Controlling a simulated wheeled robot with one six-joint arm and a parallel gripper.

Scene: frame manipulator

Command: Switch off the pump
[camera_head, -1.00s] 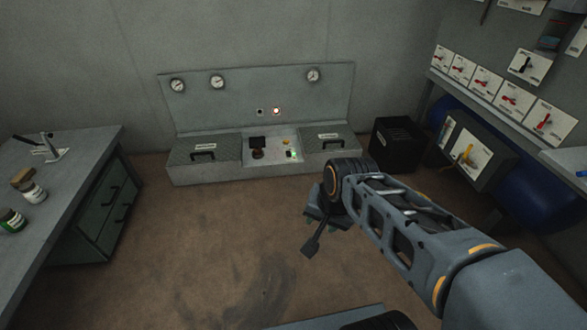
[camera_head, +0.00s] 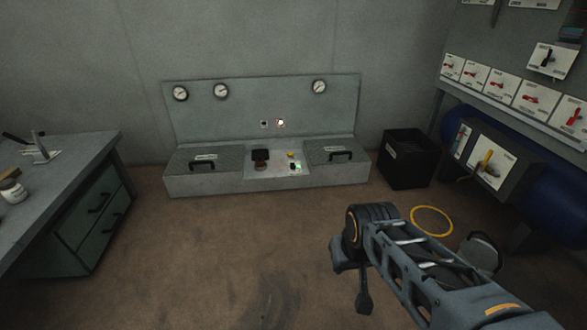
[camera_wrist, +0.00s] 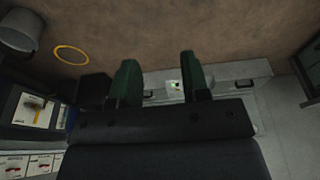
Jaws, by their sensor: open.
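A low grey console (camera_head: 262,105) with gauges stands against the back wall. Its middle section (camera_head: 275,172) carries a dark switch (camera_head: 261,155), a small yellow control (camera_head: 291,155) and a green-lit control (camera_head: 296,166). A red-white lamp (camera_head: 281,122) glows on its upright panel. Which control belongs to the pump cannot be read. My gripper (camera_wrist: 158,78) is open and empty, well short of the console. In the wrist view the green-lit control (camera_wrist: 176,86) shows between the fingers, at a distance. In the head view the gripper hangs low at right, partly hidden by my arm.
A black crate (camera_head: 407,160) stands right of the console. A yellow ring (camera_head: 431,221) and a bucket (camera_head: 482,252) are on the floor at right. A bench with drawers (camera_head: 90,215) is at left. Red-handled switches (camera_head: 475,76) line the right wall. Floor before the console is clear.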

